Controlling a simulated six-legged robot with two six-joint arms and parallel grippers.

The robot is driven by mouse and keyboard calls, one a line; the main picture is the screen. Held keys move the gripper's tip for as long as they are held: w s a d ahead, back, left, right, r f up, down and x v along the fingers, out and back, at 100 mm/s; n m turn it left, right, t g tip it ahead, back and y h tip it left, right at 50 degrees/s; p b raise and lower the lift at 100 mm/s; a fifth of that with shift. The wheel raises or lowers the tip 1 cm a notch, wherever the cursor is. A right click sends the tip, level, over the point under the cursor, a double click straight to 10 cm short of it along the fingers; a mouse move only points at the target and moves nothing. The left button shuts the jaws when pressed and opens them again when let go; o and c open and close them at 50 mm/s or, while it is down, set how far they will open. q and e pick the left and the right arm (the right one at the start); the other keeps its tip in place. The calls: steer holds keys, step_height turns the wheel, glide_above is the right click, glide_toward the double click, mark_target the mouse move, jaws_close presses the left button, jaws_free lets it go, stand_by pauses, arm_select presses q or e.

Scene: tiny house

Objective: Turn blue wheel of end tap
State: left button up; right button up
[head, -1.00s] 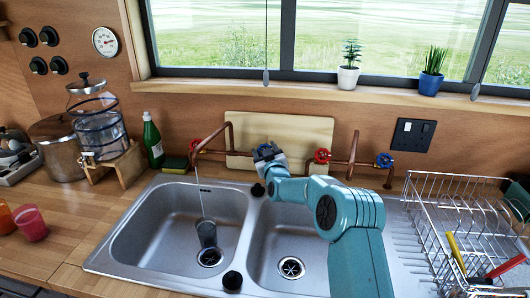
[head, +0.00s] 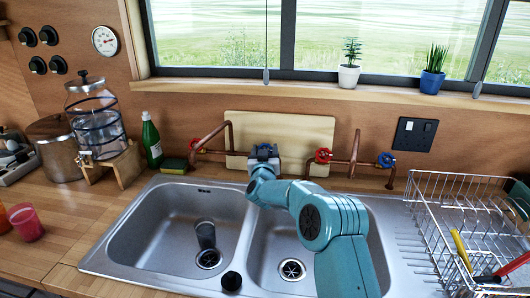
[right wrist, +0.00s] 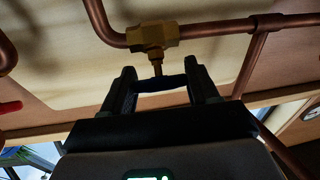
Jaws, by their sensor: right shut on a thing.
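My right gripper (head: 264,152) is at the left tap's copper pipe behind the sink, at the right end of that pipe. In the right wrist view the gripper (right wrist: 160,80) is shut on a dark tap wheel (right wrist: 160,84) below a brass valve (right wrist: 152,37). The wheel's colour is unclear there, and my gripper hides most of it in the head view. The left tap's red wheel (head: 196,144) is free. The right tap has a red wheel (head: 323,155) and a blue wheel (head: 386,160), both untouched. My left gripper is not in view.
A dish rack (head: 460,215) stands at right. A green bottle (head: 152,143) and a sponge (head: 174,165) stand at left. A wooden board (head: 295,128) leans behind the pipes.

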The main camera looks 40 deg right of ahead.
steer(key=o, duration=1)
steer(key=shift+f, duration=0.1)
steer(key=shift+o, duration=0.2)
steer(key=r+b+v, duration=0.1)
steer(key=b+v, duration=0.2)
steer(key=v, duration=1.3)
steer(key=shift+s+f, duration=0.15)
steer(key=shift+f, duration=0.3)
